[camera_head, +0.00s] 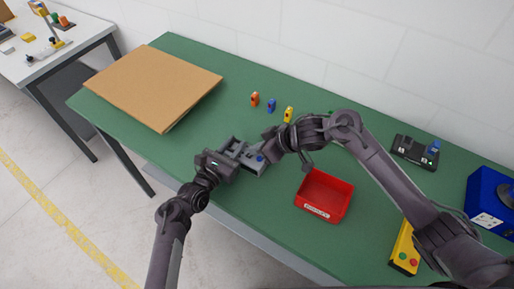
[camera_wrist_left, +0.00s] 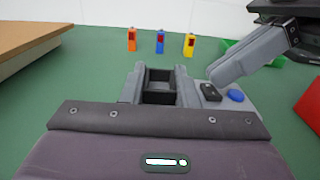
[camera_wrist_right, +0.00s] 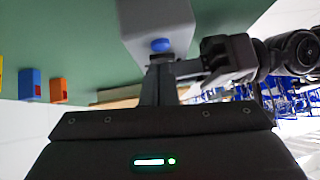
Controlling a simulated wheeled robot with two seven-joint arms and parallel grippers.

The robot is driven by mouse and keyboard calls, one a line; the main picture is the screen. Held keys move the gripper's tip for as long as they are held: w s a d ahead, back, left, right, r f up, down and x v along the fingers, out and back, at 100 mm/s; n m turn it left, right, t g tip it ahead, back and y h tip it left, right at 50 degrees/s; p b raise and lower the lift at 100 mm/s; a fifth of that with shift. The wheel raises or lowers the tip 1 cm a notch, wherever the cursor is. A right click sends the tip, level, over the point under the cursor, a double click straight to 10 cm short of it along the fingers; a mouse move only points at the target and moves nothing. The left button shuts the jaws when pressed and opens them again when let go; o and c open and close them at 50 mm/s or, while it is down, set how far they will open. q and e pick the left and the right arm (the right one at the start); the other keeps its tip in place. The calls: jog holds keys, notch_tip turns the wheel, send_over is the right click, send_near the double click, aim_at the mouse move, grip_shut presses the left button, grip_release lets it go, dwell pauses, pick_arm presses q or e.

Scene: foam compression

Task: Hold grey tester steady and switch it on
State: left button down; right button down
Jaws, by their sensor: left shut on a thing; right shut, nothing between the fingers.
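The grey tester (camera_head: 240,148) stands near the front middle of the green table. It has a blue button (camera_head: 260,158) on its right end, and in the left wrist view a black part (camera_wrist_left: 210,91) sits beside the blue button (camera_wrist_left: 236,96). My left gripper (camera_head: 231,158) is shut on the tester from the front left. My right gripper (camera_head: 272,157) is shut and empty, just over the button end. In the right wrist view its fingertips (camera_wrist_right: 161,62) are close to the blue button (camera_wrist_right: 160,45); I cannot tell whether they touch it.
Orange (camera_head: 255,99), blue (camera_head: 271,105) and yellow (camera_head: 288,114) small blocks stand behind the tester. A brown board (camera_head: 150,85) lies at left. A red bin (camera_head: 325,194) is at right, with a black device (camera_head: 415,152), a yellow button box (camera_head: 404,248) and a blue machine (camera_head: 488,205) beyond.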

jog(key=r, duration=0.4)
jog(key=shift+w+d, duration=0.2)
jog(key=shift+w, duration=0.1)
jog(key=v, duration=1)
jog(key=shift+s+a, duration=0.1)
jog(key=shift+s, duration=0.15)
jog(key=shift+s+a, duration=0.35)
jog(key=shift+s, duration=0.15)
jog(key=x, duration=0.9)
jog(key=shift+w+a, duration=0.15)
jog(key=shift+a, duration=0.05)
jog(key=f, duration=0.3)
jog(key=shift+a+f, duration=0.25)
jog(key=shift+f, duration=0.5)
